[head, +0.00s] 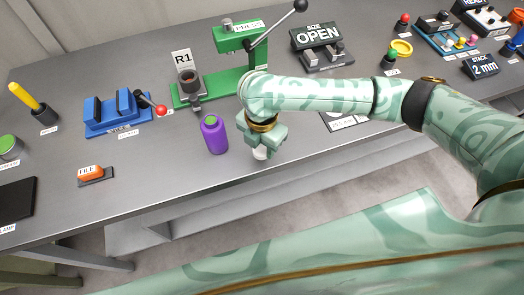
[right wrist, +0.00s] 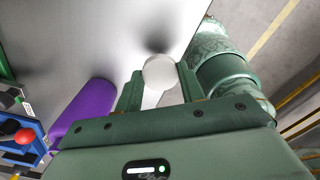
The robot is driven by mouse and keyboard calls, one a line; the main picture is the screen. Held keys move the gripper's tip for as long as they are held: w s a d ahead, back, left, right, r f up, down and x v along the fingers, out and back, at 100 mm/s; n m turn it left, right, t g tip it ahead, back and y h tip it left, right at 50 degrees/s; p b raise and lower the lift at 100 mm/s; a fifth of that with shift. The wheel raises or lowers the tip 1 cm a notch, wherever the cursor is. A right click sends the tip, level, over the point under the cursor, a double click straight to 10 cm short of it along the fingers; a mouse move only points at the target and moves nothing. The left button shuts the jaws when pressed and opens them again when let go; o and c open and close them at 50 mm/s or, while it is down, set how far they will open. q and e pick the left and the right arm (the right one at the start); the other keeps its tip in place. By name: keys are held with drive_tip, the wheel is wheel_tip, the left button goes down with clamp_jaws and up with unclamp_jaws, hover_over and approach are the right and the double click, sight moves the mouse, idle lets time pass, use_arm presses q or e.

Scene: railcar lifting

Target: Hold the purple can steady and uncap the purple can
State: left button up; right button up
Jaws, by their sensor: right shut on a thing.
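The purple can (head: 214,136) stands upright on the grey bench near its front edge, with a green top facing up. It also shows in the right wrist view (right wrist: 88,108), at the left beside my right gripper. My right gripper (head: 261,148) is just right of the can and apart from it, pointing down over the front part of the bench. It is shut on a small round white piece, which shows between its fingers in the right wrist view (right wrist: 159,72). I cannot tell whether this piece is the can's cap. My left gripper is not in view.
A green press (head: 243,62) with a lever stands behind the can.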

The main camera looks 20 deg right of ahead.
sight(262, 147)
drive_tip(key=f, duration=0.1)
drive_tip(key=f+b, duration=0.2)
drive_tip(key=f, duration=0.1)
drive_tip(key=shift+w+d, duration=0.2)
drive_tip(key=shift+w, duration=0.05)
drive_tip(key=shift+r, duration=0.15)
drive_tip(key=o, duration=1.1)
